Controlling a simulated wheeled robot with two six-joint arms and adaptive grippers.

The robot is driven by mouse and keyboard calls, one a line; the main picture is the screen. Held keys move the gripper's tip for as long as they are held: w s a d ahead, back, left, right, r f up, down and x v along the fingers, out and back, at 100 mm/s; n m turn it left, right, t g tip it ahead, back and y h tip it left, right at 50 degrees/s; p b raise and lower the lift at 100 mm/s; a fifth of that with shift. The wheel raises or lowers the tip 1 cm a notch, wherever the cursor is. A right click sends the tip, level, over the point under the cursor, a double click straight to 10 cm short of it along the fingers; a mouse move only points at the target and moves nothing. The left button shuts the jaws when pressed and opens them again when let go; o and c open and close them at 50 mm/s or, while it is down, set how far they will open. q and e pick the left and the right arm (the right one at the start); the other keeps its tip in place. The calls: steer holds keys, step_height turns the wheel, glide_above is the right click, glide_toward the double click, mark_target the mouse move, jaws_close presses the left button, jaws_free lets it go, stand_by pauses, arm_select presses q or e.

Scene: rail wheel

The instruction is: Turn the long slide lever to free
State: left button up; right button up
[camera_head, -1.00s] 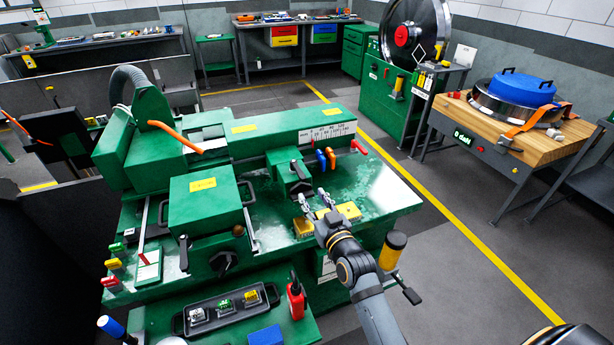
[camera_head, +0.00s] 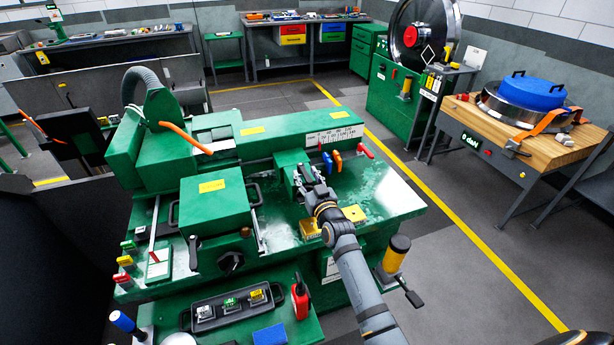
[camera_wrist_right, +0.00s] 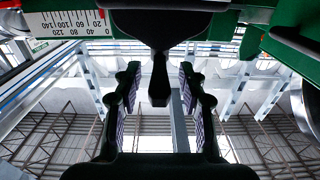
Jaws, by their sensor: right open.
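A black lever (camera_wrist_right: 159,82) hangs from a dark rounded hub in the right wrist view. It appears to be the lever on the small green slide block (camera_head: 290,159) of the green machine. My right gripper (camera_head: 305,175) is at the front of that block and hides most of the lever in the head view. In the wrist view its two fingers are open, one on each side of the lever, with a gap on both sides. The lever's tip points down between the fingers. My left gripper is not in view.
Blue, orange and red handles (camera_head: 366,150) sit just right of the block. Yellow blocks (camera_head: 354,213) lie on the machine bed (camera_head: 385,195) near my right arm. A larger green housing (camera_head: 212,205) stands to the left. The bed's right end is clear.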

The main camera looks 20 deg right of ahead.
jaws_close()
stand_by(0.4)
